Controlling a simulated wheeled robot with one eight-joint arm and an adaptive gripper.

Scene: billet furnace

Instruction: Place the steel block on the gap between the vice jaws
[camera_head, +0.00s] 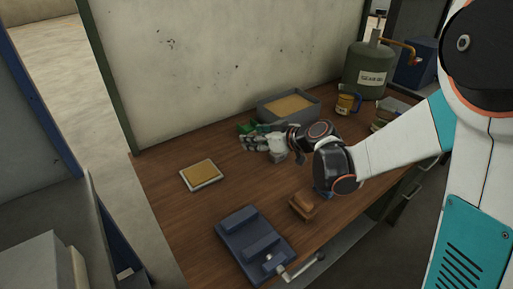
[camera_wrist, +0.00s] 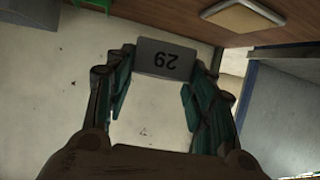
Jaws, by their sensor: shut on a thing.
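In the head view my gripper (camera_head: 262,145) is above the back middle of the bench, pointing left; I cannot clearly pick out the block there. The blue vice (camera_head: 232,243) lies at the bench's front left, with two raised jaws, a gap between them and a metal handle at its right. My gripper is well behind the vice and apart from it.
A tan square pad in a pale frame (camera_head: 201,174) lies left on the wooden bench (camera_head: 222,202). A brown brush-like item (camera_head: 303,205) lies right of the vice. A sand-filled grey bin (camera_head: 285,104), yellow mug (camera_head: 347,103) and green tank (camera_head: 367,72) stand behind. The pale wall borders the bench.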

